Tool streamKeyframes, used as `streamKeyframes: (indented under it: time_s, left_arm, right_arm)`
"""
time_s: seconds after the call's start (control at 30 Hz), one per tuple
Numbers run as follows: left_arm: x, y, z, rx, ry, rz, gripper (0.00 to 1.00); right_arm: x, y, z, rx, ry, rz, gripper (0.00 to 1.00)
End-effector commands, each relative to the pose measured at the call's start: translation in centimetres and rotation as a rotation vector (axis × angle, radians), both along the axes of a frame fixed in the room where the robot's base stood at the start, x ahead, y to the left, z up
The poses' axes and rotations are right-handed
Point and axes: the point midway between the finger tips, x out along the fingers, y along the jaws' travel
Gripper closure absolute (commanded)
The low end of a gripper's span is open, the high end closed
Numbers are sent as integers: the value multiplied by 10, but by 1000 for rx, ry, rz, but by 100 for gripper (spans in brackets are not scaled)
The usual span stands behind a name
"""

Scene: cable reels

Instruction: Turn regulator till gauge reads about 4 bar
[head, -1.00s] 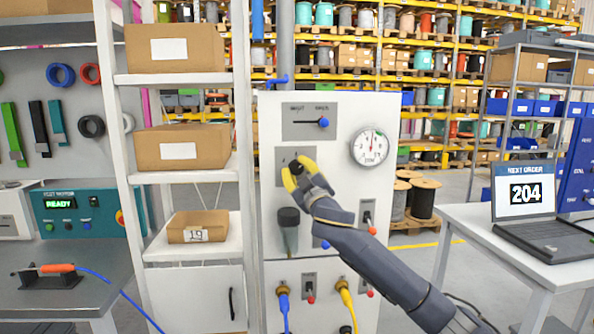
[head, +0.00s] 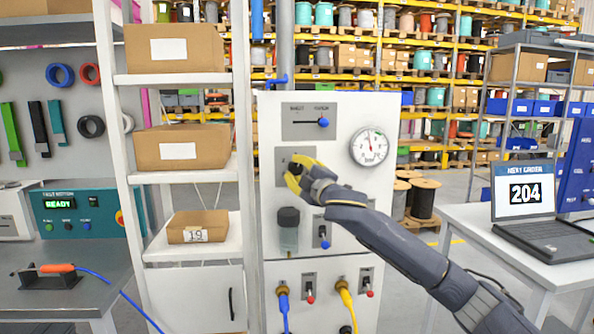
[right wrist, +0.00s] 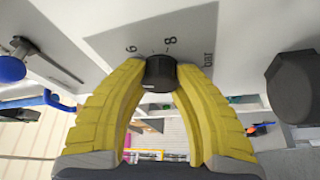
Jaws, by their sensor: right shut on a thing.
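The regulator knob (right wrist: 160,72) is black and sits on a grey plate (right wrist: 140,30) marked 6, 8 and bar. My right gripper (right wrist: 161,80) has its yellow fingers closed on the knob from both sides. In the head view the right gripper (head: 297,176) is at the panel, and its fingers cover much of the knob. The round white gauge (head: 370,146) is on the white panel, up and to the right of the gripper. Its needle points roughly upward; the exact reading is too small to tell. My left gripper is not in view.
The white panel (head: 345,185) also carries a lever plate (head: 312,122) above and a dark-capped filter bowl (head: 288,230) below. A toggle switch (head: 323,236) is under my right arm. A shelf with boxes (head: 182,147) stands close on the left.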

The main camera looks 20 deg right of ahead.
Motion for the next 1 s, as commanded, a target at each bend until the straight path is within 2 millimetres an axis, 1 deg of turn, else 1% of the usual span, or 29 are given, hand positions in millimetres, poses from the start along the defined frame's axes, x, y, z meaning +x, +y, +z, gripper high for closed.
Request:
streamKeyframes:
  time_s: [0.37,0.4,0.6,0.63,0.87,1.0]
  left_arm:
    - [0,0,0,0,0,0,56]
    - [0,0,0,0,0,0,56]
    - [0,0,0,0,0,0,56]
    - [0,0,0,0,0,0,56]
    - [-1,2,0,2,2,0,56]
    - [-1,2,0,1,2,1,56]
  right_arm:
    - [0,1,2,-3,-3,2,100]
    - [0,1,2,-2,-2,2,68]
    - [0,1,1,-3,-1,1,45]
    - [0,0,1,-3,-1,1,42]
    - [0,0,0,-3,-1,0,42]
    - [-6,-1,-1,-2,0,1,42]
